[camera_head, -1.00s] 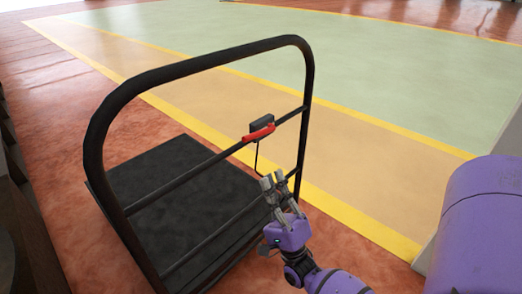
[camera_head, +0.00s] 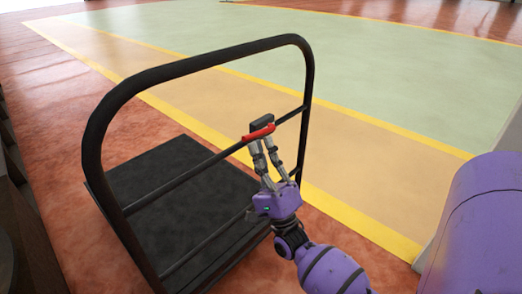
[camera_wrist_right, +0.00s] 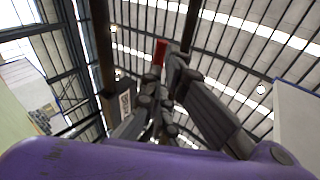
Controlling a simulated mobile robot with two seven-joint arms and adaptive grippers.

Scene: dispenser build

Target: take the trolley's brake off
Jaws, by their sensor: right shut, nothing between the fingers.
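The trolley has a black flat deck (camera_head: 165,172) and a tall black tube handle (camera_head: 205,60). A red brake lever (camera_head: 259,132) sits on its upper crossbar, in front of a small black box (camera_head: 262,122). My right gripper (camera_head: 263,145) is shut with nothing in it, its fingertips just below the lever in the head view. Whether they touch it I cannot tell. In the right wrist view, the red lever (camera_wrist_right: 160,52) shows just beyond the fingertips (camera_wrist_right: 163,76). My left gripper is not in view.
The trolley stands on reddish floor (camera_head: 75,110) beside a yellow-edged orange strip (camera_head: 375,160) and a green floor area (camera_head: 400,90). Dark structure (camera_head: 20,220) runs along the left edge. The floor beyond the trolley is clear.

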